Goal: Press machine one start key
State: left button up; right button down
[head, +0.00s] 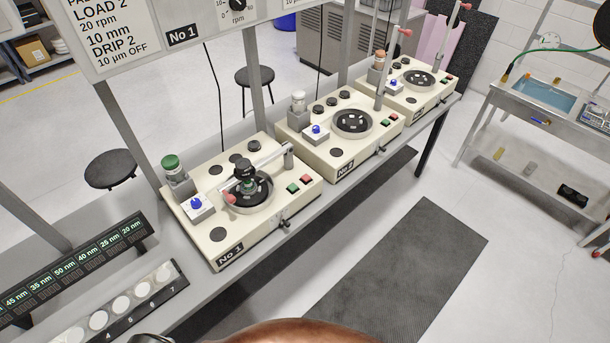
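Machine No 1 (228,246) is a cream box at the left end of the bench row, marked with a "No 1" plate. A green key (293,188) and a red key (306,179) sit side by side on its right top; I cannot read any label on them. Its lever arm with a pink ball (229,197) lies low across the round plate, with a dark fixture on the plate. A blue button on a white box (197,204) and a green-capped bottle (171,163) are at its left. Neither gripper shows in the view.
Similar machines No 2 (344,170) and No 3 (427,104) stand farther along the bench with raised levers. A numbered tray of white discs (122,304) and a nm display rack (70,268) are at left. A dark mat (420,265) lies on the floor.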

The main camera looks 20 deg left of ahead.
aim_at(292, 187)
jog(key=u, duration=0.55)
jog(key=i, duration=0.85)
jog(key=u, duration=0.85)
